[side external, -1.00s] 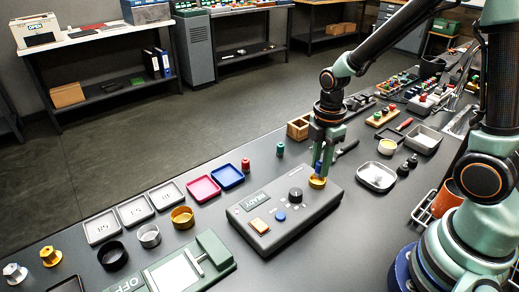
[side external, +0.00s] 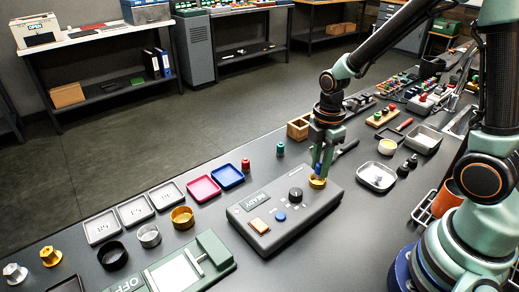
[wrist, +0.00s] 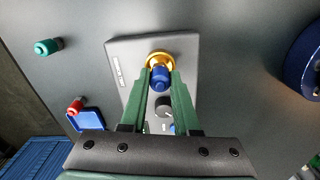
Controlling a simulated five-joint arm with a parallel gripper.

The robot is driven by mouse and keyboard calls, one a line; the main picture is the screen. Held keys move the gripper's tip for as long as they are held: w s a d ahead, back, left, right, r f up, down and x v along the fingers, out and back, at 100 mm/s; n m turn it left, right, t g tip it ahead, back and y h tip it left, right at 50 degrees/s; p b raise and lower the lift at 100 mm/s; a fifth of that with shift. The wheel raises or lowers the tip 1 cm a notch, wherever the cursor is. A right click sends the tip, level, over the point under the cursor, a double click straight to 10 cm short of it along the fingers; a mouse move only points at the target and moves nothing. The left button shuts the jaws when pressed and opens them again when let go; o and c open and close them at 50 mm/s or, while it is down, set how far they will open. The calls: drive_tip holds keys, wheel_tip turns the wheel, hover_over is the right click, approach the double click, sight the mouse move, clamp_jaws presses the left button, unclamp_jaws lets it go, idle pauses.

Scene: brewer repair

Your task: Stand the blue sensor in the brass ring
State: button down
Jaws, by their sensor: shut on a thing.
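The blue sensor (side external: 318,168) is between the fingers of my gripper (side external: 318,166), which is shut on it. It looks upright, at the brass ring (side external: 317,183) on the far end of the grey console. In the wrist view the blue sensor (wrist: 160,78) sits between the fingertips of my gripper (wrist: 161,76) and overlaps the near part of the brass ring (wrist: 160,57). The fingers hide part of the sensor. I cannot tell whether its base is inside the ring or just above it.
The grey console (side external: 285,222) has a dark knob (side external: 295,194) close to the ring. A green sensor (side external: 280,149) and a red sensor (side external: 245,165) stand on the bench, near a blue tray (side external: 228,177) and a pink tray (side external: 202,189). A metal tray (side external: 376,177) lies to the right.

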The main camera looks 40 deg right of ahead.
drive_tip(key=shift+f, duration=1)
idle(1.1)
drive_tip(key=shift+c, duration=0.8)
unclamp_jaws()
drive_tip(key=shift+r, duration=4.15)
drive_tip(key=shift+r+m, duration=0.3)
drive_tip(key=shift+r, duration=0.1)
drive_tip(key=s+a+r+m+t, duration=0.2)
drive_tip(key=s+r+m+t, duration=0.3)
drive_tip(key=r+m, duration=0.5)
drive_tip(key=m, duration=0.5)
drive_tip(key=shift+r+t, duration=0.15)
drive_tip(key=shift+t, duration=0.15)
